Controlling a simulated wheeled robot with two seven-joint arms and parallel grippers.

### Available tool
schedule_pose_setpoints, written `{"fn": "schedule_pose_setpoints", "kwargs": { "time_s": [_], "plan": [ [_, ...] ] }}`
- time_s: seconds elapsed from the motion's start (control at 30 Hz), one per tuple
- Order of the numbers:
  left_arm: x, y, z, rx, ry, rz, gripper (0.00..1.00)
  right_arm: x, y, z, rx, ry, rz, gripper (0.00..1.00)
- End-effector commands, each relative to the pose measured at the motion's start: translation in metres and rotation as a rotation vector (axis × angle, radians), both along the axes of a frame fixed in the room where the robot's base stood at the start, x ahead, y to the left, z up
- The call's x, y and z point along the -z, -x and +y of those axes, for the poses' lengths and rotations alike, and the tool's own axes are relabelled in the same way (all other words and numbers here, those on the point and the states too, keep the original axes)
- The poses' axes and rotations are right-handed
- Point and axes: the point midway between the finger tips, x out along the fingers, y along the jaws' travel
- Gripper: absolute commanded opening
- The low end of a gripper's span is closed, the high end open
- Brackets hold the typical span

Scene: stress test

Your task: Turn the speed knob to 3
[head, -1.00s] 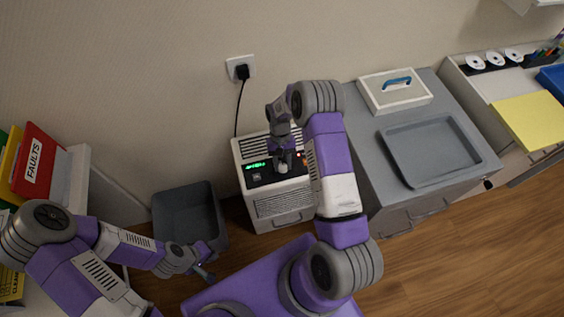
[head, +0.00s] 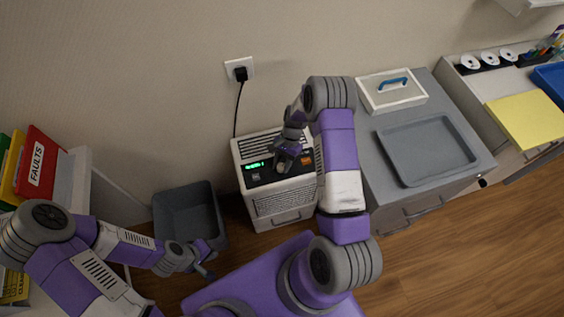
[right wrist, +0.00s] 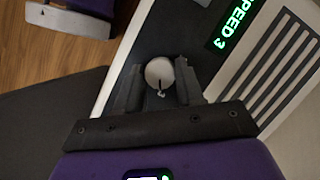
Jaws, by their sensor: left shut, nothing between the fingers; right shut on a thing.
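The speed knob (right wrist: 159,72) is a pale round cap with a small dark mark, seen in the right wrist view on a dark panel. My right gripper (right wrist: 158,82) is shut on it, one finger on each side. The green display (right wrist: 234,20) beside it reads "SPEED 3". In the head view the white machine (head: 285,203) stands on the floor by the wall, and my right gripper (head: 284,163) covers its knob. The display (head: 255,165) is too small to read there. My left gripper (head: 207,272) is shut and empty, near the grey bin.
An orange-lit button (head: 307,159) sits on the panel. The grey bin (head: 187,209) stands left of the machine. A grey cabinet with a tray (head: 427,150) stands to its right. A black cord runs up to the wall socket (head: 239,70).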

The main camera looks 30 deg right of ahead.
Motion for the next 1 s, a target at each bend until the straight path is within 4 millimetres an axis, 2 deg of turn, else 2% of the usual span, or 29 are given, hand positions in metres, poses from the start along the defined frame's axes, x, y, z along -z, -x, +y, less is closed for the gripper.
{"fn": "schedule_pose_setpoints", "kwargs": {
  "time_s": [0.63, 0.67, 0.7, 0.8, 1.0],
  "plan": [
    [-0.0013, 0.0, -0.0001, 0.0, 0.0, 0.0, 0.0, -0.0001, 0.0, -0.0005, 0.05, 0.001, 0.0, 0.07],
    [-0.0013, 0.0, -0.0001, 0.0, 0.0, 0.0, 0.0, -0.0001, 0.0, -0.0005, 0.05, 0.001, 0.0, 0.42],
    [-0.0013, 0.0, -0.0001, 0.0, 0.0, 0.0, 0.0, -0.0002, 0.0, -0.0004, 0.05, 0.001, 0.0, 0.48],
    [-0.0013, 0.0, -0.0001, 0.0, 0.0, 0.0, 0.0, -0.0001, 0.0, -0.0004, 0.049, 0.001, -0.001, 0.61],
    [-0.0013, 0.0, -0.0001, 0.0, 0.0, 0.0, 0.0, 0.0, 0.0002, -0.0002, 0.047, 0.0, 0.0, 0.61]
  ]
}}
